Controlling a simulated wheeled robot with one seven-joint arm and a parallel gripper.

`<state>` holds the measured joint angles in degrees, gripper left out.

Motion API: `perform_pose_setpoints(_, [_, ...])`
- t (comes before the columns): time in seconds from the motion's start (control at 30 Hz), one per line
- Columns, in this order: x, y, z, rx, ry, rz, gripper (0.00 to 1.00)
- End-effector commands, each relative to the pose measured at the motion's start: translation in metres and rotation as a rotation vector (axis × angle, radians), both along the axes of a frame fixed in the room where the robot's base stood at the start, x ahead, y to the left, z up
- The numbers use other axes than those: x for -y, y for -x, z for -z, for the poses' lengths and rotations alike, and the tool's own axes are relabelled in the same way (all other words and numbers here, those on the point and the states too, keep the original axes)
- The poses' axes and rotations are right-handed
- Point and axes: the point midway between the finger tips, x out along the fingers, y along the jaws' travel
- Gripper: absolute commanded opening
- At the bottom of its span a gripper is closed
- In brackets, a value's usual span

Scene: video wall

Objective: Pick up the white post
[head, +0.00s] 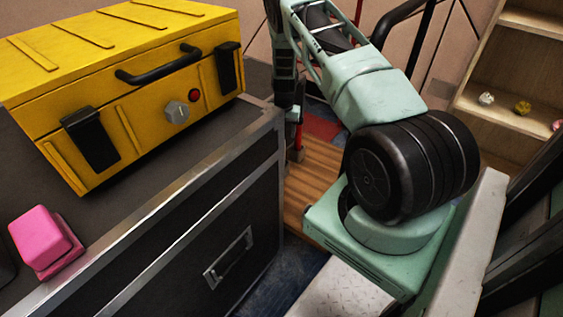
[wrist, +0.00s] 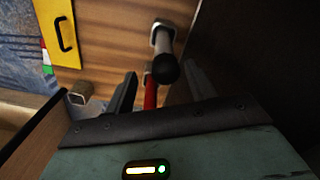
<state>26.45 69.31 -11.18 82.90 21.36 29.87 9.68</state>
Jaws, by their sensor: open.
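The white post (wrist: 163,47) shows in the wrist view, seen from above at a slant. It has a pale shaft, a dark round top and a small pale base on the wooden floor. My gripper (wrist: 160,84) is open, with one dark finger on each side of the picture's middle. The post's dark top appears ahead of and between the fingers; I cannot tell how far apart they are in depth. A red post (wrist: 151,95) appears between the fingers too, nearer the left finger. I cannot make out the white post in the head view.
The red post (head: 298,134) also shows in the head view, beside a dark cabinet (head: 190,245). A yellow case (head: 120,90) and a pink block (head: 43,240) sit on the cabinet. Wooden shelves (head: 500,85) stand at the right. A dark panel (wrist: 265,55) rises right of my gripper.

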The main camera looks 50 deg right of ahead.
Motion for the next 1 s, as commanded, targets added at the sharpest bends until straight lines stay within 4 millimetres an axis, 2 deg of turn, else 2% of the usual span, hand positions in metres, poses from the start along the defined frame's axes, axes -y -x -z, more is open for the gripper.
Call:
perform_pose_setpoints(0.17, [-0.002,-0.001,0.01,-0.001,0.0,-0.001,0.55])
perform_pose_setpoints(0.5, [-0.006,-0.004,0.054,-0.001,0.001,0.001,0.55])
perform_pose_setpoints(0.73, [-0.006,-0.005,0.054,0.0,0.0,0.0,0.55])
perform_pose_setpoints(0.77, [-0.006,-0.005,0.054,0.0,0.0,0.0,0.5])
perform_pose_setpoints(0.93, [-0.007,-0.005,0.054,0.0,0.0,0.0,0.02])
perform_pose_setpoints(1.0, [-0.007,-0.005,0.054,0.0,0.0,0.0,0.0])
